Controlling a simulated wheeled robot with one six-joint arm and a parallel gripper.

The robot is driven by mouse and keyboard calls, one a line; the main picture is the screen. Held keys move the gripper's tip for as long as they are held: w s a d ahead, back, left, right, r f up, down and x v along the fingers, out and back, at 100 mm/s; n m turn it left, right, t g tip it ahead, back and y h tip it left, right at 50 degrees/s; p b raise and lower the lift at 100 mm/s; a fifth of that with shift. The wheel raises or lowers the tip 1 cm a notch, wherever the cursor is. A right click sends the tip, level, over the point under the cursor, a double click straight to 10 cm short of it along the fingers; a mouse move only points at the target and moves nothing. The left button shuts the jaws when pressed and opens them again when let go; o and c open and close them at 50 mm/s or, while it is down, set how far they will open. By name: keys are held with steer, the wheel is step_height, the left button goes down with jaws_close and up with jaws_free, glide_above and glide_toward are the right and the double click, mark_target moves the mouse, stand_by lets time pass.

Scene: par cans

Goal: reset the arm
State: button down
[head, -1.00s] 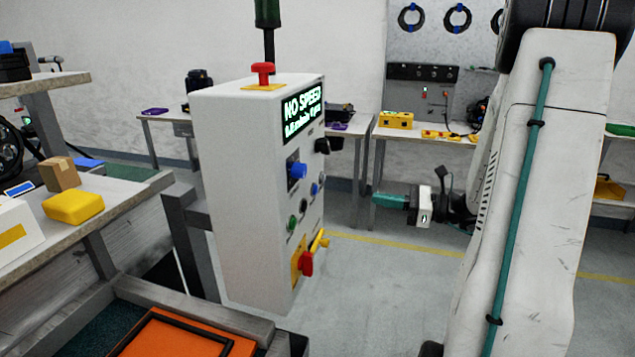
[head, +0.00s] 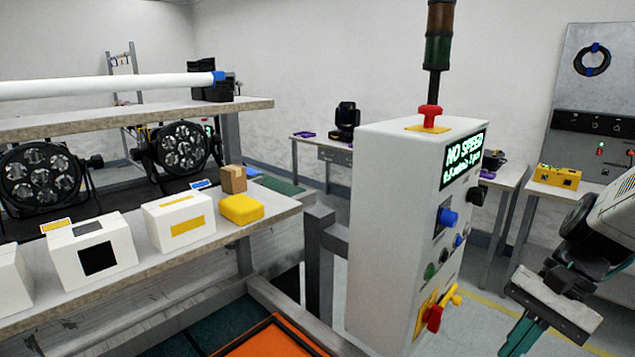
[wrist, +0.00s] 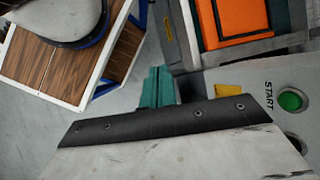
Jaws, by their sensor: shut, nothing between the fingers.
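My gripper (head: 522,338) shows at the lower right of the head view, its teal fingers pointing down and cut off by the bottom edge. In the wrist view my gripper (wrist: 158,86) has its teal fingers together, with nothing between them. It hangs in the air to the right of the white control box (head: 385,220). My arm enters from the right edge of the head view.
The control box carries a red button (head: 430,116), a blue knob (head: 447,217) and a red-handled switch (head: 433,318). An orange case (head: 270,340) lies below. A shelf (head: 150,262) at left holds par cans (head: 183,147) and white boxes (head: 178,222). Floor shows between box and gripper.

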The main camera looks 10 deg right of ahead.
steer(key=s+a+r+n+t+h, duration=0.2)
steer(key=s+a+r+n+h, duration=0.3)
steer(key=n, duration=0.4)
steer(key=shift+a+r+n+t+h, duration=0.4)
steer(key=shift+a+r+h, duration=0.2)
steer(key=shift+a+r, duration=0.3)
steer(key=shift+d, duration=0.1)
stand_by(0.8)
